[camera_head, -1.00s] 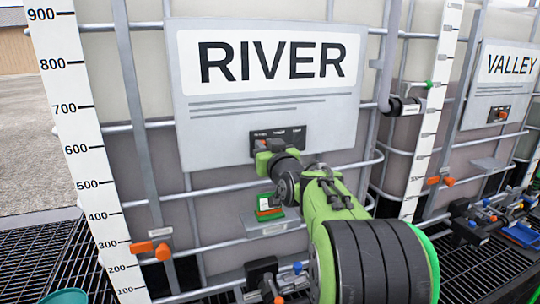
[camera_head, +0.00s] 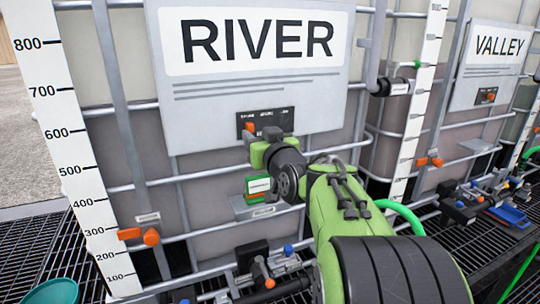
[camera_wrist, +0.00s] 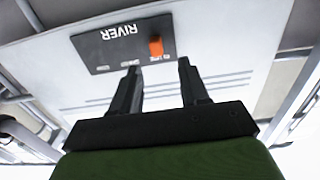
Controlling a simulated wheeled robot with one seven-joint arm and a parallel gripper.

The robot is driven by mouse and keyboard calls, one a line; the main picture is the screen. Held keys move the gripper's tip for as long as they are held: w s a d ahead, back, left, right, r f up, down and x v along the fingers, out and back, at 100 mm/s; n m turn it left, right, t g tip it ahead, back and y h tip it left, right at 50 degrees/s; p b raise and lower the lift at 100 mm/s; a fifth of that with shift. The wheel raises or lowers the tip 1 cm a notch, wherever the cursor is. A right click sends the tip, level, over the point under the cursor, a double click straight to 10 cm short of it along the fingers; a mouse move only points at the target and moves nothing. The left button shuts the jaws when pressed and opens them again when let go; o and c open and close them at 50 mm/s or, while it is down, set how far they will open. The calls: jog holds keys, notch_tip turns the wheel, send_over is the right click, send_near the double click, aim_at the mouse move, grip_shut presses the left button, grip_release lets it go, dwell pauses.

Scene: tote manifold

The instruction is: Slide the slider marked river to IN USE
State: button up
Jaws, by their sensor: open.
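The river slider's black panel (camera_head: 284,118) is on the grey RIVER sign (camera_head: 215,125) on the tank front. Its orange slider knob (camera_head: 250,127) is at the panel's left end. In the wrist view the panel (camera_wrist: 100,50) appears upside down and reads RIVER, with the knob (camera_wrist: 156,46) toward its right end. The small position labels are too blurred to read surely. My gripper (camera_head: 265,136) is just in front of the panel's lower edge. In the wrist view its two fingers (camera_wrist: 158,72) are apart, with the knob beyond the gap between them. I cannot see contact.
A VALLEY sign (camera_head: 497,60) with its own slider panel (camera_head: 486,96) is on the tank at right. Horizontal metal bars cross the tank fronts. Valves and pipes (camera_head: 275,262) stand low below the RIVER sign. A small green-and-white box (camera_head: 258,185) sits on a ledge below the panel.

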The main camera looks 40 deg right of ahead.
jog(key=b+v, duration=0.1)
jog(key=v, duration=0.9)
jog(key=shift+b, duration=0.4)
